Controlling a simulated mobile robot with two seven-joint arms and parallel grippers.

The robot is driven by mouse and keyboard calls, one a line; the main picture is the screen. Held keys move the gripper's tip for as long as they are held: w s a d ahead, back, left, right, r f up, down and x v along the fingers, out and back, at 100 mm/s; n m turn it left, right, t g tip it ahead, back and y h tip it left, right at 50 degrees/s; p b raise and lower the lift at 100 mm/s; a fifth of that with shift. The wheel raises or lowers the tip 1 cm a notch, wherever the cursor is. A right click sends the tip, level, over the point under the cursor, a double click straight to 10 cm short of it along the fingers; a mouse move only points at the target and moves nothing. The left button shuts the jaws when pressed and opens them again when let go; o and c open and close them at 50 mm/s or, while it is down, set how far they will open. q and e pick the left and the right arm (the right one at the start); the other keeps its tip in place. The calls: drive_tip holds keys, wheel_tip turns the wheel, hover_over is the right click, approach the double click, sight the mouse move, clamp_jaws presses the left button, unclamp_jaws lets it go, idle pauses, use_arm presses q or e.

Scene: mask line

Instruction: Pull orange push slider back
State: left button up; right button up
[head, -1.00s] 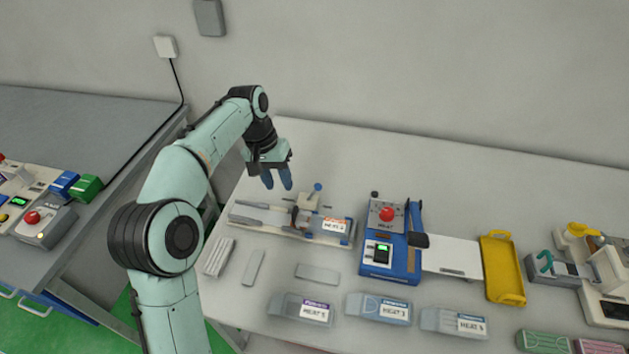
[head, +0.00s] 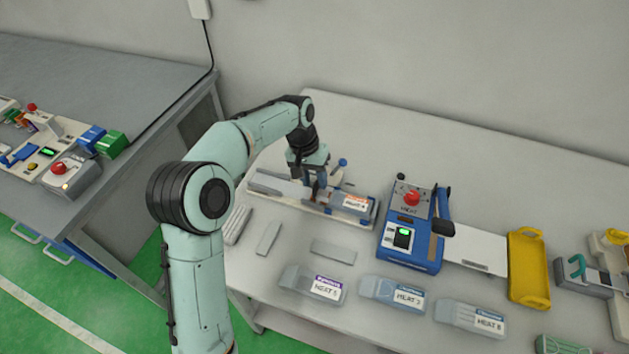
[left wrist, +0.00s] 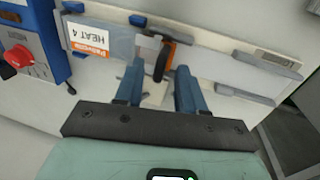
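The push slider (left wrist: 168,52), orange with a dark loop-like handle, shows in the left wrist view on a pale grey fixture (left wrist: 215,62). A clear case labelled HEAT 4 (left wrist: 95,42) lies in the fixture beside it. My left gripper (left wrist: 159,72) is open, its two blue fingers apart, with the slider's handle showing between their tips. I cannot tell whether either finger touches it. In the head view the left gripper (head: 314,182) is down at the fixture (head: 275,184) and largely hides the slider. My right gripper is not in view.
A blue heat machine (head: 408,245) with a red button stands right of the fixture. A yellow tray (head: 528,268) lies farther right. Several labelled cases, including HEAT 5 (head: 312,285), lie in front. The bench behind the fixture is clear.

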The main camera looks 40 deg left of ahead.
use_arm(q)
drive_tip(key=shift+d+f, duration=0.1)
drive_tip(key=shift+f, duration=0.3)
clamp_jaws()
drive_tip(key=s+a+p, duration=0.1)
drive_tip(key=a, duration=0.4)
drive_tip(key=s+a+p, duration=0.2)
drive_tip(key=a, duration=0.3)
drive_tip(key=s+a+p, duration=0.1)
drive_tip(key=a, duration=0.4)
drive_tip(key=shift+s+r+p, duration=0.2)
drive_tip(key=shift+s+p, duration=0.05)
drive_tip(key=shift+p, duration=0.1)
drive_tip(key=shift+s+a+f, duration=0.1)
drive_tip(key=shift+s+a, duration=0.05)
drive_tip(key=shift+a, duration=0.15)
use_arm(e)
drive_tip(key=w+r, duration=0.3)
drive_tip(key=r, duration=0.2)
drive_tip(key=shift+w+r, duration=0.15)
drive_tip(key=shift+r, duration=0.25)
use_arm(q)
unclamp_jaws()
drive_tip(key=shift+a, duration=0.1)
